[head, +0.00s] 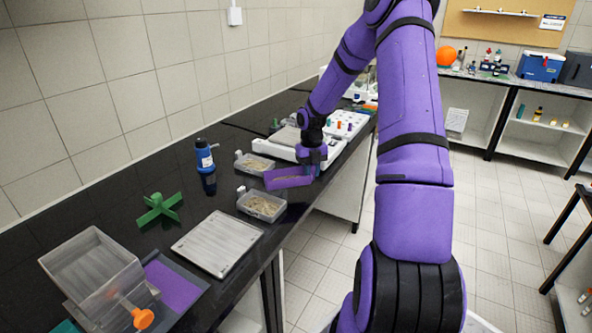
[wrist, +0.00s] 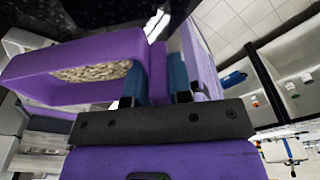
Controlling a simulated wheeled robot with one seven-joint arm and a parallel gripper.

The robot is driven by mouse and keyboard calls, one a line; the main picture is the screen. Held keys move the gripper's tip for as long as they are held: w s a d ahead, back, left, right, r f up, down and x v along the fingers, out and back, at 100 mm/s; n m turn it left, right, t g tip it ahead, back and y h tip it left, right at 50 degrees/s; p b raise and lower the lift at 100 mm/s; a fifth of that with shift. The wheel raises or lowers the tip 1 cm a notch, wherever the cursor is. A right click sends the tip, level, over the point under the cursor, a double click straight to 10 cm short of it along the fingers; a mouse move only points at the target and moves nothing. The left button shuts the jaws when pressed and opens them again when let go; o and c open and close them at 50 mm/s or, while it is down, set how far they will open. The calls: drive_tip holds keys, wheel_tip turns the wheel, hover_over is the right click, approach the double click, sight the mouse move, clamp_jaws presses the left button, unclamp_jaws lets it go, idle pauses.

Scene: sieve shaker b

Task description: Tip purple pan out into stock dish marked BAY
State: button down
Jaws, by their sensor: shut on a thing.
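The purple pan (head: 286,181) is in my gripper (head: 312,166), over the right edge of the black bench. In the wrist view the gripper's blue-grey fingers (wrist: 158,78) are shut on the end of the purple pan (wrist: 40,88), and pale grain-like pieces lie inside it. Two clear dishes with pale contents stand close by: a nearer dish (head: 262,217) in front and left of the pan, and a farther dish (head: 256,174) just left of it. Each has a small white tag, too small to read, so I cannot tell which is BAY.
A grey flat plate (head: 217,243), a green cross-shaped piece (head: 160,209) and a blue-and-black bottle (head: 205,160) stand on the bench. A clear box with an orange knob (head: 143,318) is at the near left. A white device (head: 283,151) stands behind the pan.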

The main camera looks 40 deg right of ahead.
drive_tip(key=shift+s+d, duration=0.15)
drive_tip(key=shift+d, duration=0.15)
drive_tip(key=shift+a+r+h, duration=1.75)
drive_tip(key=shift+r+h, duration=0.2)
drive_tip(key=shift+h, duration=0.15)
drive_tip(key=a+r+g+h, duration=0.1)
drive_tip(key=a+r+h, duration=0.1)
drive_tip(key=a+h, duration=0.3)
drive_tip(key=w+a+r+m+g+h, duration=0.1)
drive_tip(key=a+r+h, duration=0.2)
drive_tip(key=a+h, duration=0.3)
drive_tip(key=w+a+r+g+h, duration=0.1)
drive_tip(key=a+r+h, duration=0.2)
drive_tip(key=a+h, duration=0.2)
drive_tip(key=shift+a+r, duration=0.2)
drive_tip(key=shift+a, duration=1.3)
drive_tip(key=shift+m, duration=0.3)
